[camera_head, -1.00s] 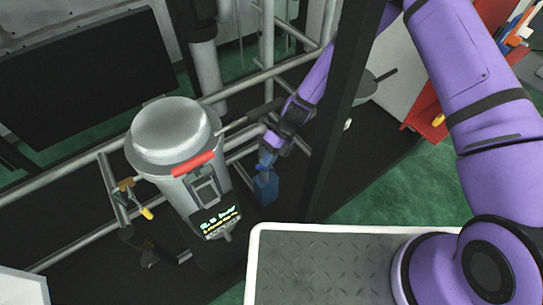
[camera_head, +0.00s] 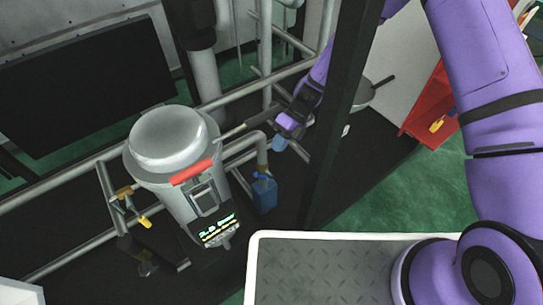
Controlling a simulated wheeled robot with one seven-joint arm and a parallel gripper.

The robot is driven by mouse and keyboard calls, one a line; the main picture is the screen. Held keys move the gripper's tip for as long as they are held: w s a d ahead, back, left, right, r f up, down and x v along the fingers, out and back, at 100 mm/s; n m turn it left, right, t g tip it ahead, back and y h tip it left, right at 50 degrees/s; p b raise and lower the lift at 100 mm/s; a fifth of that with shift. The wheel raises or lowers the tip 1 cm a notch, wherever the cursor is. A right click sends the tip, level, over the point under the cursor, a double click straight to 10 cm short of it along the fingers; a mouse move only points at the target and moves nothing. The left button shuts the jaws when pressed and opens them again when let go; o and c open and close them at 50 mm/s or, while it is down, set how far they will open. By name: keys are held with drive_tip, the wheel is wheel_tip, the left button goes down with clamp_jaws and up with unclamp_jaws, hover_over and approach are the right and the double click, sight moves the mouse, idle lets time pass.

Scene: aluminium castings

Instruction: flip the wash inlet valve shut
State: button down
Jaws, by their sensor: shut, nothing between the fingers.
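A grey cylindrical vessel (camera_head: 172,150) with a domed lid, a red bar and a lit display stands at the left. Right of it, a grey pipe bends down to a small blue valve handle (camera_head: 262,177), just above a blue container (camera_head: 265,196). Another valve with a yellow handle (camera_head: 145,221) sits on the pipework at the lower left. No readable label shows which is the wash inlet valve. My gripper (camera_head: 279,144) is above and right of the blue handle, apart from it, shut and empty. Its blue fingertips are small in the picture.
A black post (camera_head: 341,130) stands just right of my gripper and hides part of my arm. Grey rails (camera_head: 262,75) run behind the vessel. A grey pan (camera_head: 362,93) and a red cabinet (camera_head: 432,108) are further right.

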drive_tip(key=shift+v, duration=1.05)
